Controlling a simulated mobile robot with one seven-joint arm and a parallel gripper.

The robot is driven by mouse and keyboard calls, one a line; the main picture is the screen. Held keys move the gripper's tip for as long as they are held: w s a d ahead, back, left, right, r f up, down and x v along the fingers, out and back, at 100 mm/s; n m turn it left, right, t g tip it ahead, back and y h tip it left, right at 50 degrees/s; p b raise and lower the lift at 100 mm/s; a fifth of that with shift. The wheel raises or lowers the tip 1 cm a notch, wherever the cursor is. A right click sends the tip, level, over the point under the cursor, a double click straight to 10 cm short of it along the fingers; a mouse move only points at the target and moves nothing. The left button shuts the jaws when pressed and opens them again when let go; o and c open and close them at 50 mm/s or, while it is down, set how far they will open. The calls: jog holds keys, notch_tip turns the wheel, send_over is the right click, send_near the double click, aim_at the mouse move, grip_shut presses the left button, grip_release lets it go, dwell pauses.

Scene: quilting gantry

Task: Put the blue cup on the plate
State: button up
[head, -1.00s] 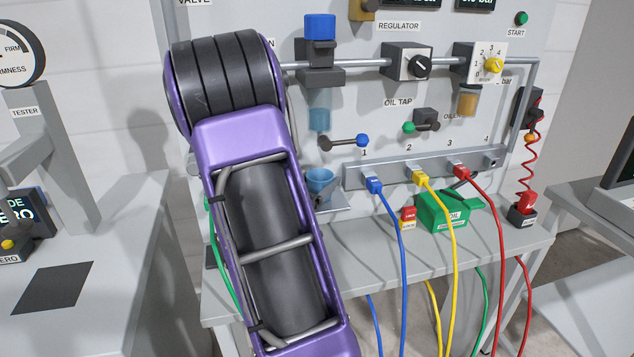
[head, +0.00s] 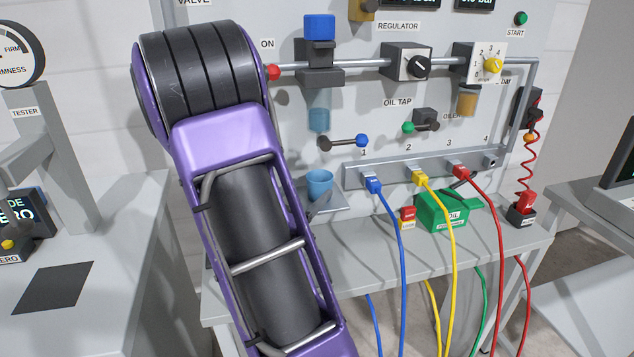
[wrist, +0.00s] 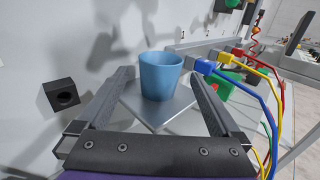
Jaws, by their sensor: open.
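The blue cup (head: 319,184) stands upright, open end up, on a grey square plate (head: 336,208) at the panel. In the wrist view the cup (wrist: 160,75) rests on the plate (wrist: 160,118), near its back part. My gripper (wrist: 159,76) is open, with one finger to the left of the cup and one to the right. Gaps show between the cup and both fingers. In the head view my arm hides most of the gripper and part of the plate's surroundings.
A row of ports holds blue (head: 373,184), yellow and red hoses right of the plate. A green oil box (head: 447,212) and a red-yellow block (head: 408,216) stand on the bench. A black socket block (wrist: 62,96) is on the wall at left.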

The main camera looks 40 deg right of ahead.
jog(key=v, duration=0.6)
jog(key=shift+r, duration=0.1)
dwell(0.3)
